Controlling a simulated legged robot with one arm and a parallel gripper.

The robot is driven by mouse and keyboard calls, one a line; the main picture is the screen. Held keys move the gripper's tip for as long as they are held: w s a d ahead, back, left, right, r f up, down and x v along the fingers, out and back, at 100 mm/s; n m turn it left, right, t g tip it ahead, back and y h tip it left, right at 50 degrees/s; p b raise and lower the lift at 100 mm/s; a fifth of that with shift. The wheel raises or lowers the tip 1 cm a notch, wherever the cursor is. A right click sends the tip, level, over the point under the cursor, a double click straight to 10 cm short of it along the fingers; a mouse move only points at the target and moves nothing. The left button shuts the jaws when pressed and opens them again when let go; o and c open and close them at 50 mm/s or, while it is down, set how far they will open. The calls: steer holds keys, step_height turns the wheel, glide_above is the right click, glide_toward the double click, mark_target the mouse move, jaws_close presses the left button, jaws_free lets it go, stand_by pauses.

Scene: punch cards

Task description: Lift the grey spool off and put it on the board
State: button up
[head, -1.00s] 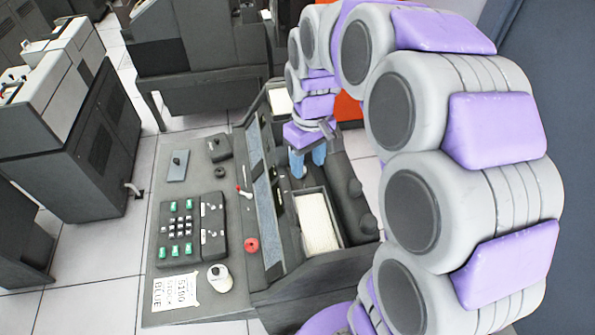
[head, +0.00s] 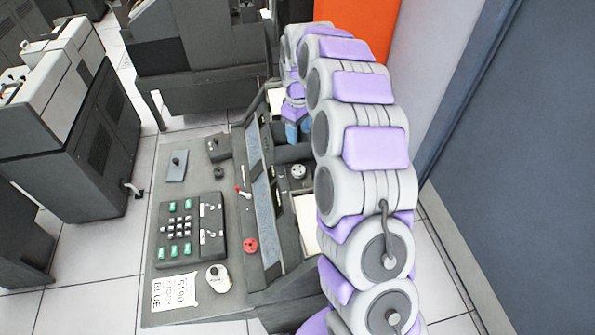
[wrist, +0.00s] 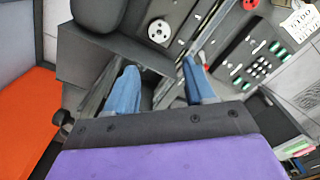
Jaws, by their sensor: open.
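A round light-grey spool (head: 298,171) with a darker hub sits in the dark recess of the desk-like machine, behind the paper tray. In the wrist view the spool (wrist: 160,31) shows its round face, beyond the fingertips and apart from them. My gripper (head: 297,130) has blue fingers and is on the far side of the spool in the head view. In the wrist view my gripper (wrist: 162,82) is open, with nothing between its fingers. The flat grey board (head: 200,195) to the left carries a keypad and knobs.
A paper tray (head: 305,222) lies nearer than the spool. Dark cabinets stand left and behind.

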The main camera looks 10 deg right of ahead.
steer(key=b, duration=0.2)
glide_above(299, 167)
steer(key=s, duration=0.1)
steer(key=f, duration=1.1)
steer(key=shift+s+a+f, duration=0.1)
steer(key=shift+a+f, duration=0.05)
steer(key=shift+a, duration=0.1)
steer(key=shift+d+f+b, duration=0.2)
steer(key=shift+f+b, duration=0.45)
steer(key=shift+f, duration=2.4)
steer(key=c, duration=0.8)
steer(key=shift+r, duration=0.1)
steer(key=shift+r, duration=0.1)
